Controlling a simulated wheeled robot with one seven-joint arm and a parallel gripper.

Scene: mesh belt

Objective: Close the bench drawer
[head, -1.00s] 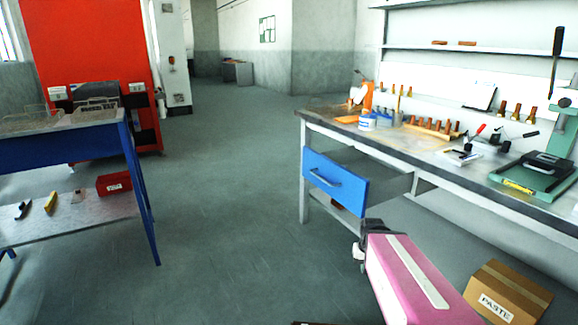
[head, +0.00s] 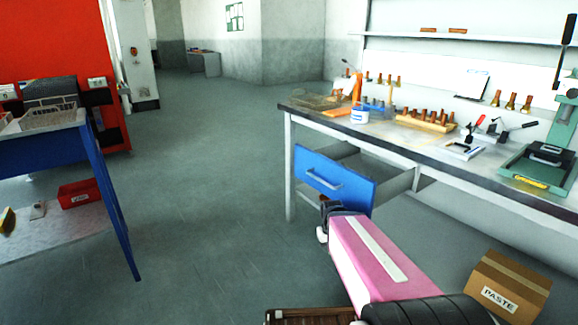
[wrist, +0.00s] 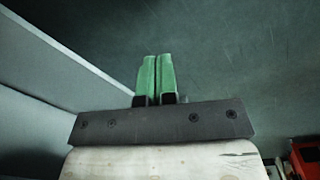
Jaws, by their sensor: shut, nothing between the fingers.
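The bench drawer (head: 360,192) has a blue front with a pale bar handle (head: 324,181). It stands pulled out from under the left end of the bench (head: 420,152), and its grey side and part of its open inside show. My pink arm reaches towards the drawer front, with its dark wrist end just below the front in the head view. My fingertips cannot be made out there. In the wrist view my gripper (wrist: 155,76) has its two green fingers together, with nothing between them. A grey panel fills the left of that view; I cannot tell whether it is part of the drawer.
A box marked PASTE (head: 508,284) stands on the floor at right. A blue-legged table (head: 84,150) with a red bin (head: 80,193) on its lower shelf is at left. A brown object (head: 312,316) shows at the bottom edge. The floor between table and bench is clear.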

